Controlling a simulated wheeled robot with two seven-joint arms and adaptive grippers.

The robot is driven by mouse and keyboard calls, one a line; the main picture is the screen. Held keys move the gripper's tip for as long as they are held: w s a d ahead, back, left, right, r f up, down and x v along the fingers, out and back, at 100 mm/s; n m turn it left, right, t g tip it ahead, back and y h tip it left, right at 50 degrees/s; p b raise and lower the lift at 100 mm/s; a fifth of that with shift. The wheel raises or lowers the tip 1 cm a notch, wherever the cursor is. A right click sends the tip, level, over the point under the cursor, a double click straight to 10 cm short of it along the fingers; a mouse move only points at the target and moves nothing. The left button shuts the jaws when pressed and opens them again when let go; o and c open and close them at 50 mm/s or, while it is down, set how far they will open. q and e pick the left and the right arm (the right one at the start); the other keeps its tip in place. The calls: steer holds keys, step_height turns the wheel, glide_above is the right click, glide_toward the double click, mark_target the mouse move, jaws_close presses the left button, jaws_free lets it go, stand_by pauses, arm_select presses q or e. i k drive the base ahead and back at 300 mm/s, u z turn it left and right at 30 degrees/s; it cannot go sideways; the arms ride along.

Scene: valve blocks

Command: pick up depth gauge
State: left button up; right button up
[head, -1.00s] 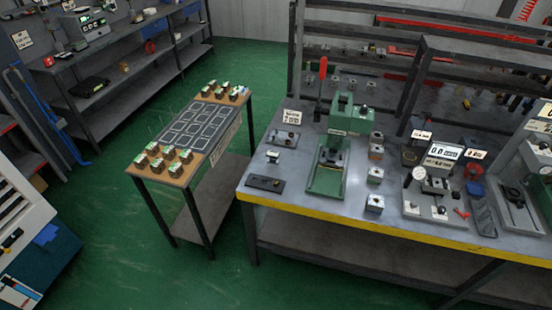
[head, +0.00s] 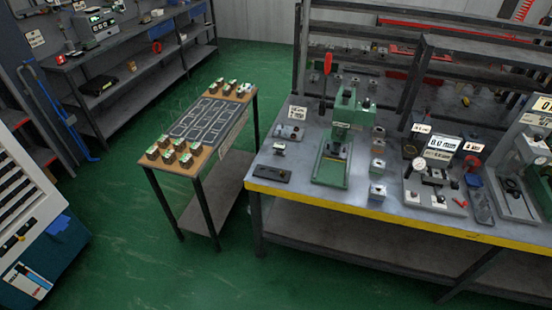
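On the right part of the workbench (head: 330,198) stands a gauge station with a grey base plate (head: 428,203), a small round white dial (head: 419,165) and a display (head: 441,148) that reads about "0.0 mm". A second round dial (head: 533,144) on a stand with another display (head: 541,105) is at the far right, partly cut off by the picture edge. I cannot tell for certain which of these is the depth gauge. Neither of my grippers is in view.
A green press (head: 342,140) with a red lever stands mid-bench, beside several metal blocks (head: 377,192). A narrow side table (head: 200,130) with several small blocks is to the left. Shelves (head: 130,75) line the back left. Green floor (head: 130,240) is open in front.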

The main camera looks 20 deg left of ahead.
mark_target(279, 147)
steer(key=u, duration=0.05)
steer(key=k, duration=0.2)
steer(key=z, duration=0.95)
steer(key=i, duration=0.9)
steer(key=u, duration=1.7)
